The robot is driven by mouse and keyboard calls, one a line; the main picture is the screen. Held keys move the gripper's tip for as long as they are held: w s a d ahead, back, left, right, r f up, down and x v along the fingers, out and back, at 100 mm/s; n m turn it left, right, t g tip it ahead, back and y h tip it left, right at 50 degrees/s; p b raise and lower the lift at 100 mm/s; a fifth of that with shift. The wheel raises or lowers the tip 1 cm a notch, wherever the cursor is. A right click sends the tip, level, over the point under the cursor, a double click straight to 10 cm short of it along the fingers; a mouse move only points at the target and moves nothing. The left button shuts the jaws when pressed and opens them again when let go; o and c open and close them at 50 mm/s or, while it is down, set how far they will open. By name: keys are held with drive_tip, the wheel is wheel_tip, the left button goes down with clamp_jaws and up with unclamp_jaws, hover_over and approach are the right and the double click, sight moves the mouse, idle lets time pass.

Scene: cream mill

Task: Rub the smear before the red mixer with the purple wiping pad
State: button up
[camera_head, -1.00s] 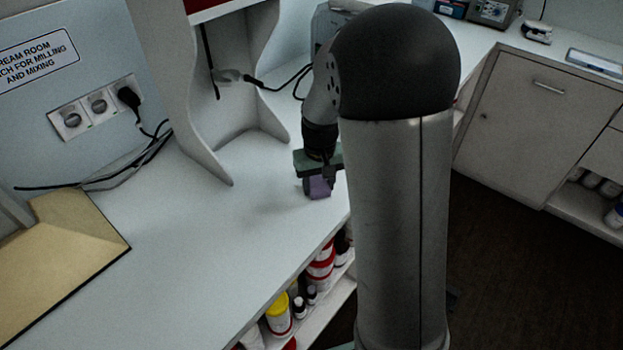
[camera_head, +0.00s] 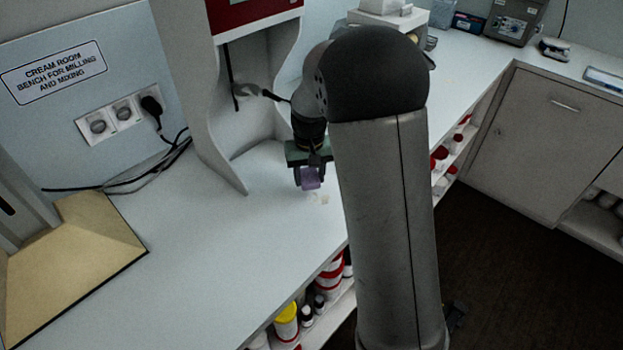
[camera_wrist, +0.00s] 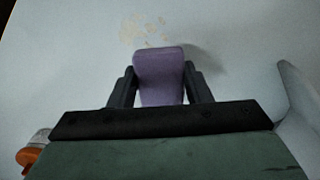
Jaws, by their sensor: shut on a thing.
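The purple wiping pad (camera_head: 311,178) is held upright between the two dark fingers of my gripper (camera_wrist: 159,88). The pad (camera_wrist: 160,68) fills the gap, so the gripper is shut on it. The smear (camera_head: 321,199) is a pale tan, patchy spot on the white bench, just right of and nearer the camera than the pad. In the wrist view the smear (camera_wrist: 143,30) lies just beyond the pad's top edge, uncovered. I cannot tell whether the pad touches the bench. The red mixer (camera_head: 250,12) stands behind on its grey-white stand, cut off by the top edge.
The stand's side panel (camera_head: 205,110) rises left of my gripper. A cable hangs in its opening. The bench's front edge, with bottles (camera_head: 286,322) on a shelf below, is close on the right. The bench between is clear.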

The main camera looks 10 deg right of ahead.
drive_tip(key=shift+w+r+p, duration=0.1)
drive_tip(key=shift+r+p, duration=0.4)
drive_tip(key=shift+r, duration=0.4)
drive_tip(key=shift+r+p, duration=1.05)
drive_tip(key=shift+r, duration=0.65)
drive_tip(key=shift+s+a+f, duration=0.1)
drive_tip(key=shift+s+a, duration=0.1)
